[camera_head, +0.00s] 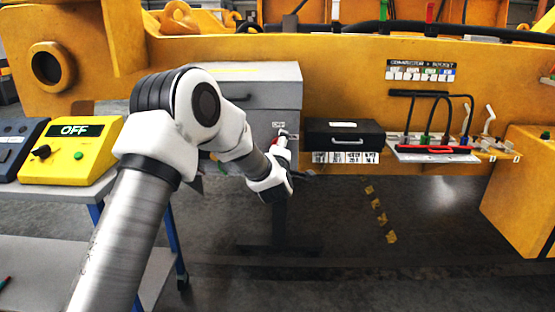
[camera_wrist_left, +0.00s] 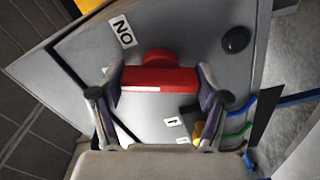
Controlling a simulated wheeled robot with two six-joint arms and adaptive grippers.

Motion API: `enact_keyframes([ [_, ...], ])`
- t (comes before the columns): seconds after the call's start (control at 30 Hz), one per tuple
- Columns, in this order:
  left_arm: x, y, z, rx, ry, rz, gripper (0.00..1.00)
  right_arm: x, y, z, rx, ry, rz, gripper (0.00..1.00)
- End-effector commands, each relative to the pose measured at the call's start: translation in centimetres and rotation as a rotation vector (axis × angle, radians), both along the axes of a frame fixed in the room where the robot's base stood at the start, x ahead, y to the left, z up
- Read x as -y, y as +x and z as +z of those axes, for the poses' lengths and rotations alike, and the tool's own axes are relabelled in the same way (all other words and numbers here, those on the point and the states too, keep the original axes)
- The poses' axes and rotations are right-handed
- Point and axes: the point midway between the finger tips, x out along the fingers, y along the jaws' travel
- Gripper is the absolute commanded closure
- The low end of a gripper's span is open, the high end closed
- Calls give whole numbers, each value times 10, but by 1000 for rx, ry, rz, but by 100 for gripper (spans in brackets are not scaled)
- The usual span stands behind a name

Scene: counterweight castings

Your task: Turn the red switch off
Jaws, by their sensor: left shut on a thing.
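The red switch (camera_wrist_left: 158,79) is on a grey panel (camera_wrist_left: 195,35) in the left wrist view. Its bar has a white mark and lies across the picture, with a round red part behind it. A label (camera_wrist_left: 122,31) reading ON appears turned over beside it. My left gripper (camera_wrist_left: 161,88) is shut on the red bar, one finger at each end. My right gripper is not in view.
A yellow box (camera_head: 65,168) with an OFF display stands on the bench at left. A black case (camera_head: 343,137) and a rack with cables (camera_head: 432,152) are right of the cabinet. In the wrist view, a black knob (camera_wrist_left: 236,40) and coloured cables (camera_wrist_left: 240,132) are close to my gripper.

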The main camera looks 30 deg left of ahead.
Motion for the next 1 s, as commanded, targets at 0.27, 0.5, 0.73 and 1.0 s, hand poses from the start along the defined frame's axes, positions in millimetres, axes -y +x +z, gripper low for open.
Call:
enact_keyframes([
  [0.27, 0, 0, -4, 122, -191, -1, 60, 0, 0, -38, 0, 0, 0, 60],
  [0.5, 0, 0, -2, 187, -298, -1, 60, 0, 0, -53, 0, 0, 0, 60],
  [0.73, 0, 0, 1, 214, -341, -1, 60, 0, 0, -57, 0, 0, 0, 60],
  [1.0, 0, 0, 2, 218, -348, -1, 60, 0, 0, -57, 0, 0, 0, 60],
])
